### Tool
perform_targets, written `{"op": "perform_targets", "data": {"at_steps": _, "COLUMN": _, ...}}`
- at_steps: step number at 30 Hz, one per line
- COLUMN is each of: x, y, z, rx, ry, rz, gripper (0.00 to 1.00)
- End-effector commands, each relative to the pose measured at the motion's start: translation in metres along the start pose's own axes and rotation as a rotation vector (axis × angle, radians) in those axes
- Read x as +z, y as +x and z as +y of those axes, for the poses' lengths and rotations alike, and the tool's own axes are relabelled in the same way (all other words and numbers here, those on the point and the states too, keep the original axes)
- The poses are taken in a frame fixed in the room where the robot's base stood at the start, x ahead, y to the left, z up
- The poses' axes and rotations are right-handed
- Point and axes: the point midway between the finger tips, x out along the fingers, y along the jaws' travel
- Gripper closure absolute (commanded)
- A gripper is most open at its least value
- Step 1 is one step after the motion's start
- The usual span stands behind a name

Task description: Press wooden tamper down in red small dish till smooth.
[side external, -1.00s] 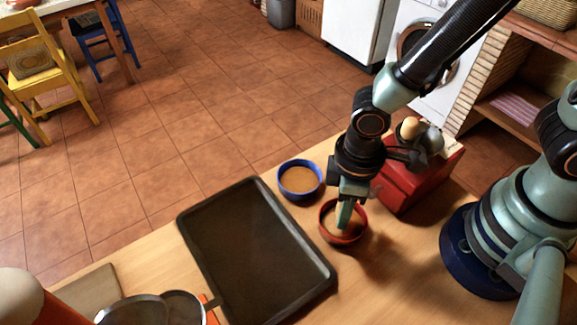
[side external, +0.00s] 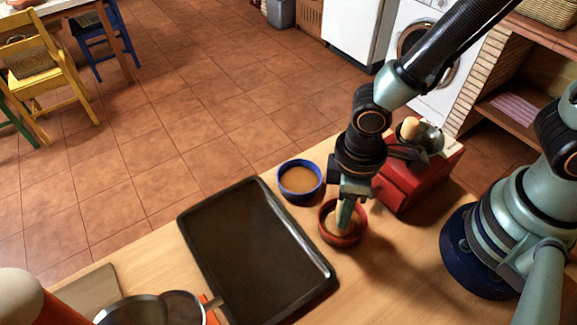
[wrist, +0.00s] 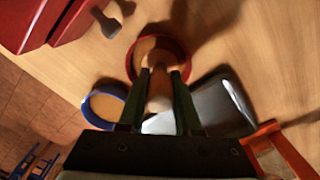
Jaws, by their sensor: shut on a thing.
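The small red dish (side external: 359,229) stands on the wooden counter, right of the dark tray. Brown material (side external: 329,225) shows inside it. My gripper (side external: 346,218) points down into the dish from above. In the wrist view my gripper (wrist: 160,80) is shut on the wooden tamper (wrist: 160,94), a pale wooden piece between the two fingers. The red dish (wrist: 183,53) lies beyond the fingertips there. The tamper's lower end is hard to make out, so I cannot tell how firmly it touches the brown material.
A blue dish (side external: 300,180) with brown contents stands just behind and left of the red dish. A dark tray (side external: 255,250) lies to the left. A red box-like machine (side external: 415,180) stands close on the right. Pans (side external: 150,309) are at the front left.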

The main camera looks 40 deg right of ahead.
Motion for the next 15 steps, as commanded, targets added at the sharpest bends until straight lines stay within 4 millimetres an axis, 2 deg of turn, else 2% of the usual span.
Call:
{"op": "perform_targets", "data": {"at_steps": 8, "x": 0.000, "y": 0.004, "z": 0.000, "rx": 0.000, "ry": 0.000, "rz": 0.002, "gripper": 1.00}}
{"op": "perform_targets", "data": {"at_steps": 15, "x": -0.001, "y": -0.011, "z": 0.000, "rx": 0.000, "ry": 0.000, "rz": 0.004, "gripper": 1.00}}
